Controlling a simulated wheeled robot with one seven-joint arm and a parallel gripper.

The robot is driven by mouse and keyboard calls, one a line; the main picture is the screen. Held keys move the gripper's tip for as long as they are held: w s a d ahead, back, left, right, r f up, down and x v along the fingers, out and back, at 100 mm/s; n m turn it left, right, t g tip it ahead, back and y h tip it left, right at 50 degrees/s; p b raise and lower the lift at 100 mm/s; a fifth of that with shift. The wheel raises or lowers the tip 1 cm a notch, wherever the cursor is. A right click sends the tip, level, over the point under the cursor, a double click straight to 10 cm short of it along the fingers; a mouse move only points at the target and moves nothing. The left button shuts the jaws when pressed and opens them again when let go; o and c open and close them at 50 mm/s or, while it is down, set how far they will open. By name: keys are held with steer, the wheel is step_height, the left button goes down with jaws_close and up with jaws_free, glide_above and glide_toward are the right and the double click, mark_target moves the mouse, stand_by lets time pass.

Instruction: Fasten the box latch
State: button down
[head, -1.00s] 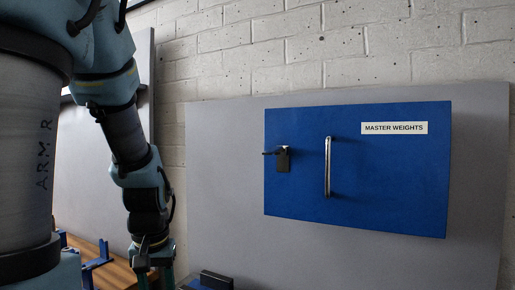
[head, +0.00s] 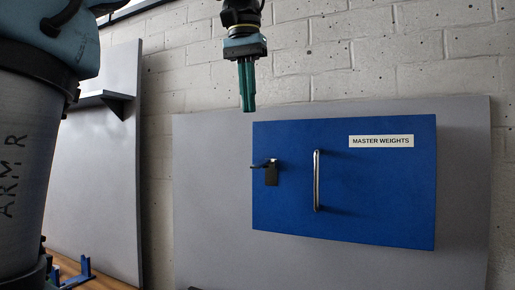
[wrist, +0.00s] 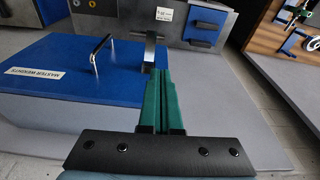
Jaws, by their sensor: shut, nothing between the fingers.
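The blue box (head: 390,200) labelled MASTER WEIGHTS is mounted on a grey panel, its door closed flush as far as I can see. Its latch (head: 271,174) is a dark plate on the left of the front, with a lever (head: 259,166) lying roughly level and pointing left to the box's edge. My gripper (head: 248,109) hangs fingers down, above and left of the latch, apart from it. Its green fingers are shut and empty. In the wrist view the fingers (wrist: 158,75) point towards a grey upright piece (wrist: 150,48), probably the latch.
A metal bar handle (head: 317,180) stands out from the box front, right of the latch. The grey panel (head: 215,225) is bare left of the box. A shelf (head: 105,100) and blue brackets (head: 75,275) are at the left. The wrist view shows a wooden board (wrist: 285,45) with items.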

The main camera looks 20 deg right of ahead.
mark_target(260, 163)
steer(key=shift+m, duration=0.3)
steer(key=s+r, duration=0.3)
steer(key=shift+r, duration=0.35)
steer(key=shift+f, duration=0.1)
steer(key=f, duration=0.4)
steer(key=w+d+f, duration=0.1)
steer(key=f, duration=0.4)
steer(key=w+f, duration=0.1)
steer(key=f, duration=0.3)
steer(key=shift+d+f+p, duration=0.3)
steer(key=shift+d+p, duration=0.05)
steer(key=shift+p, duration=0.05)
steer(key=shift+d+f, duration=0.1)
